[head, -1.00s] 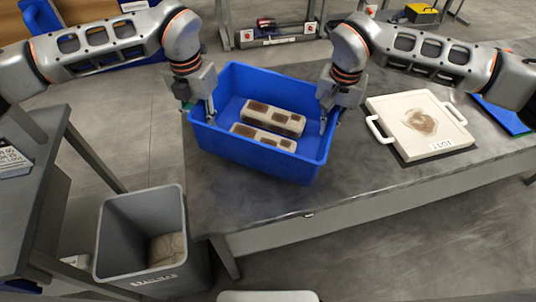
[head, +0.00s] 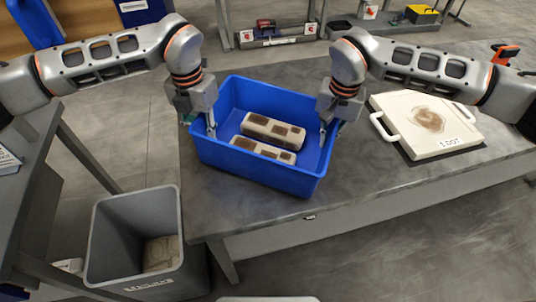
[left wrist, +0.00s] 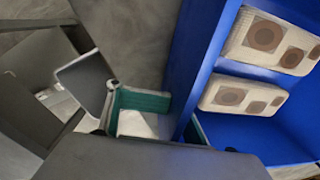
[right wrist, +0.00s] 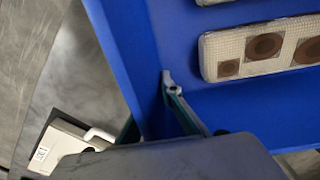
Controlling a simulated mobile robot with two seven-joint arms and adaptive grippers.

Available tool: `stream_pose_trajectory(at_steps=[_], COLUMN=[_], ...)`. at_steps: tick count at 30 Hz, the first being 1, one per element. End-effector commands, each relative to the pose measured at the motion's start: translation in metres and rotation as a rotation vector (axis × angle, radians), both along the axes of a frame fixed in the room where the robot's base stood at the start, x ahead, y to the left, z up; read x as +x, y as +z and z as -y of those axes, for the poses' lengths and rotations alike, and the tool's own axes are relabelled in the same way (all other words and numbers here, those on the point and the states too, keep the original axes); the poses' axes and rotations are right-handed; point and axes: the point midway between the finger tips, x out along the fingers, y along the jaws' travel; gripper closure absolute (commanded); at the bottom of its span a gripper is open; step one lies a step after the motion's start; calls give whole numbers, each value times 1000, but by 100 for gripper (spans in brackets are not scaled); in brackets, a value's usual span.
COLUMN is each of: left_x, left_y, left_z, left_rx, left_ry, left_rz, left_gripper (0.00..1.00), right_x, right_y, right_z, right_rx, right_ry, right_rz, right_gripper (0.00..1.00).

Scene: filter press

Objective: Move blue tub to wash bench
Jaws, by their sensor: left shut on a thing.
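The blue tub (head: 262,170) is an open rectangular tub at the near left end of the grey bench (head: 360,185); it appears to rest on the top. Two pale blocks with brown patches (head: 273,131) (head: 263,150) lie inside it; they also show in the left wrist view (left wrist: 240,97). My left gripper (head: 211,128) is shut on the tub's left wall. My right gripper (head: 324,136) is at the right wall, with one finger inside the tub and one outside; in the right wrist view its fingers (right wrist: 150,108) look spread around the wall.
A cream plate with handles (head: 428,122) lies right of the tub on the bench. A grey bin (head: 135,240) stands on the floor front left. A dark table (head: 35,190) is at the left edge. Bare bench top shows between tub and plate.

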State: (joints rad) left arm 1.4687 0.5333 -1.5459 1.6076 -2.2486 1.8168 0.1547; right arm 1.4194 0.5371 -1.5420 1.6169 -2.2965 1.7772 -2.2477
Motion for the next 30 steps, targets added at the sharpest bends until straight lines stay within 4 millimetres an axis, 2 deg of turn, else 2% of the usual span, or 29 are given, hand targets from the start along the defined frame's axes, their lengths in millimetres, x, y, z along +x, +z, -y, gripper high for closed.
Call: stream_pose_trajectory(at_steps=[1,4,5,6,8,9,16,20,23,30], left_x=[-3,-4,-4,-4,-4,-3,-2,-1,-1,-1], left_y=[-5,-13,-12,-10,-9,-9,-10,-3,11,60], left_z=[10,10,10,10,9,8,5,4,4,3], left_rx=[-13,-13,-12,-12,-11,-10,-6,-4,-4,-4], left_ry=[-18,-18,-18,-18,-17,-15,-10,-9,-8,-10], left_rz=[-4,-11,-10,-9,-9,-8,-8,-6,-4,-3], left_gripper=[100,100,78,68,52,49,49,49,49,49], right_x=[-3,-4,-4,-4,-4,-4,-3,-3,-3,-2], right_y=[-3,-11,-10,-8,-8,-8,-10,-10,-10,-11], right_z=[-11,-11,-11,-11,-10,-9,-6,-5,-5,-4], right_rx=[16,16,15,15,12,11,7,5,5,4], right_ry=[18,18,18,18,16,15,9,8,7,6], right_rz=[-3,-9,-9,-8,-8,-8,-9,-10,-10,-10], right_gripper=[100,100,91,80,79,79,79,79,79,79])
